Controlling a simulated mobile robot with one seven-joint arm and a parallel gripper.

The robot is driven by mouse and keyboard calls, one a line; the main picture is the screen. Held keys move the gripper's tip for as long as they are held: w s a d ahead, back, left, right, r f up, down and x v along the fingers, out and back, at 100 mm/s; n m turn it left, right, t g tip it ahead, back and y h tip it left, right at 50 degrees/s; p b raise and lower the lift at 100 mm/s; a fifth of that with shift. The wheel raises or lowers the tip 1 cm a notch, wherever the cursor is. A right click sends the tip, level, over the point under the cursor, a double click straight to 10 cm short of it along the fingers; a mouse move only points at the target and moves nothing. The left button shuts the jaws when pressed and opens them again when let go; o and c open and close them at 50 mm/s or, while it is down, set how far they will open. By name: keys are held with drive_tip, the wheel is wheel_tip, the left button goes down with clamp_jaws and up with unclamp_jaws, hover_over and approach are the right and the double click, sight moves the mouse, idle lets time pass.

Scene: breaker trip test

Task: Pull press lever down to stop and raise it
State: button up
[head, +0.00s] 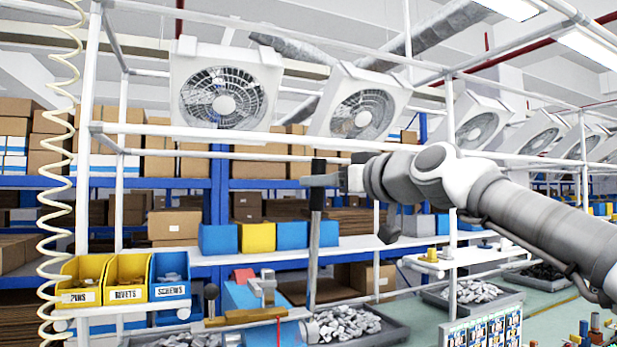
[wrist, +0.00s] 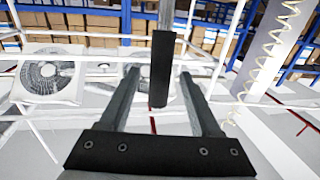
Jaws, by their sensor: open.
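The press lever (head: 315,240) is a long grey bar standing almost upright with a black grip (head: 318,167) at its top. It rises from the blue press (head: 238,297) on the bench. My gripper (head: 322,181) is at the height of the black grip, reaching in from the right. In the wrist view, my gripper (wrist: 160,78) is open, with the black grip (wrist: 160,72) between its two fingers and a gap visible on each side. Whether either finger touches the grip cannot be told. The lever's lower pivot is partly hidden by parts on the press.
Yellow and blue bins (head: 128,278) labelled pins, rivets and screws hang at left, near a coiled hose (head: 58,185). Trays of metal parts (head: 347,325) lie on the bench. White frame bars and fans (head: 222,92) are above. Shelves with boxes stand behind.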

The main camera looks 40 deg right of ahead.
drive_tip(key=shift+w+d+p, duration=0.15)
drive_tip(key=shift+w+p, duration=0.35)
drive_tip(key=shift+w, duration=2.25)
clamp_jaws()
